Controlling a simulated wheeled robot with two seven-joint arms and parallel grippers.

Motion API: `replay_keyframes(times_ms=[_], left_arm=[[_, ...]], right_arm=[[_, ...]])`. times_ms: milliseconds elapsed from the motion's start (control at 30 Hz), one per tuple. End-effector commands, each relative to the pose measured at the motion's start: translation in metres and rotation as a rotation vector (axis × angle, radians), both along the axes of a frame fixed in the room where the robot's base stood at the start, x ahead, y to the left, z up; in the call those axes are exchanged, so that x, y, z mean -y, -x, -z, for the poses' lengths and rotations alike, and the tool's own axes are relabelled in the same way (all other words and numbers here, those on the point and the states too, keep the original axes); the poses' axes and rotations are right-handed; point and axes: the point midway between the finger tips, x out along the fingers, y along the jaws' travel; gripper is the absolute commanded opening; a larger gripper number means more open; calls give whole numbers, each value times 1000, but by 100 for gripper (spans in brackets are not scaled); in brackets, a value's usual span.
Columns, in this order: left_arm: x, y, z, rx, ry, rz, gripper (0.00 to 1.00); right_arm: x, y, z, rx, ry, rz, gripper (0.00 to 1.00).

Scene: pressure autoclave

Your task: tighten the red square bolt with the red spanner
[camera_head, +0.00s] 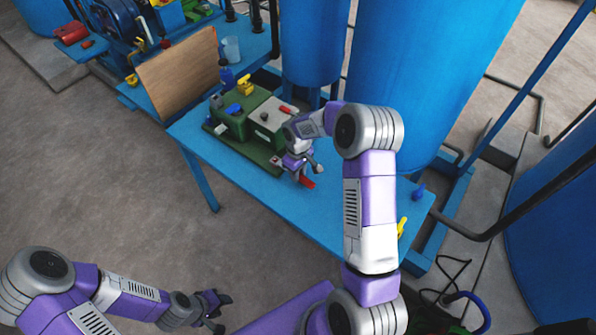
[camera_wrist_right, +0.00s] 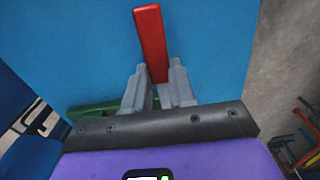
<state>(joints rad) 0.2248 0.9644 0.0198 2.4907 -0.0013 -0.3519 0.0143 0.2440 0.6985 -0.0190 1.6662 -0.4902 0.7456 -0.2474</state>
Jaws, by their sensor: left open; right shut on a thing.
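The red spanner shows as a flat red bar (camera_wrist_right: 151,42) between the grey fingers of my right gripper (camera_wrist_right: 158,80) in the wrist view. In the head view my right gripper (camera_head: 301,170) is shut on it, and its red end (camera_head: 307,181) sticks out over the blue table, beside the green machine (camera_head: 236,124). The spanner's other end is hidden. My left gripper (camera_head: 222,311) is open and empty, low over the floor.
The blue table (camera_head: 340,207) has free room right of the machine, with a small blue item (camera_head: 418,190) and a yellow one (camera_head: 402,226) near its right end. Big blue tanks (camera_head: 425,70) stand close behind. A brown board (camera_head: 178,75) stands at the left.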

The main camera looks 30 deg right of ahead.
Motion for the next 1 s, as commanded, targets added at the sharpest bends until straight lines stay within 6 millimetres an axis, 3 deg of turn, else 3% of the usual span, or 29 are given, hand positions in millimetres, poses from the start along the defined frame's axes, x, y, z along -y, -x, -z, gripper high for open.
replay_keyframes(times_ms=[400,433,600,867,1000], left_arm=[[0,0,8,0,0,0,43],[0,0,7,0,0,0,43],[0,0,7,0,0,0,43],[0,0,7,0,0,0,43],[0,0,3,0,0,0,43]], right_arm=[[0,0,11,0,0,0,0],[0,0,10,0,0,0,28],[0,0,10,0,0,0,54],[0,0,10,0,0,0,55],[0,-1,-1,2,0,0,55]])
